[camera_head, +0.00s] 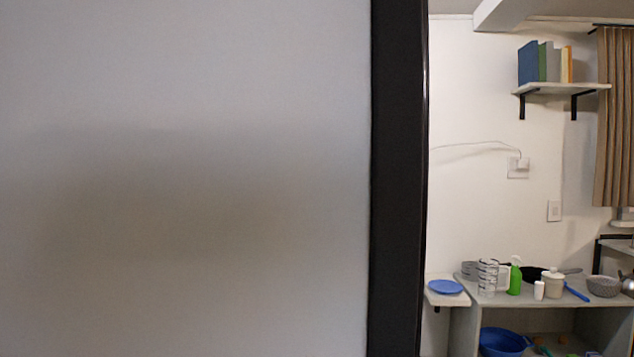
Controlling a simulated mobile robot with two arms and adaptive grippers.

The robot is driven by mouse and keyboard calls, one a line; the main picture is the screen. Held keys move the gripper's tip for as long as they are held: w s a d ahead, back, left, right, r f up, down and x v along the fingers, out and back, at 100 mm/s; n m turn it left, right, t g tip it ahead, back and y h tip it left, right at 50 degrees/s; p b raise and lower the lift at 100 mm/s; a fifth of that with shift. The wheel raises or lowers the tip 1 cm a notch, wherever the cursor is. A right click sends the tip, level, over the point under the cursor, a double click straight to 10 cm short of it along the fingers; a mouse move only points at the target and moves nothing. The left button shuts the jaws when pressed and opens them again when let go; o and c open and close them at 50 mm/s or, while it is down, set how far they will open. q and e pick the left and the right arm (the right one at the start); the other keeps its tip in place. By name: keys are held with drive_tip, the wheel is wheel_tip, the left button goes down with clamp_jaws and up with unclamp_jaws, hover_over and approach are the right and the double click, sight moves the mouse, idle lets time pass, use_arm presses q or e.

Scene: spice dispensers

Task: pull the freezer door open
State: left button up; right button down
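A large pale grey flat panel (190,120) fills the left and middle of the head view, very close to the camera. A dark vertical edge (397,180) runs along its right side. I cannot tell whether this panel is the freezer door; no handle shows on it. A soft dark shadow or reflection lies across its middle. Neither of my grippers is in view.
To the right, a counter (500,300) holds glasses, a green bottle (515,279), a white jar (553,284) and a bowl (602,286). A blue plate (445,287) lies on a small side shelf. A wall shelf (560,89) holds books. A curtain (614,120) hangs far right.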

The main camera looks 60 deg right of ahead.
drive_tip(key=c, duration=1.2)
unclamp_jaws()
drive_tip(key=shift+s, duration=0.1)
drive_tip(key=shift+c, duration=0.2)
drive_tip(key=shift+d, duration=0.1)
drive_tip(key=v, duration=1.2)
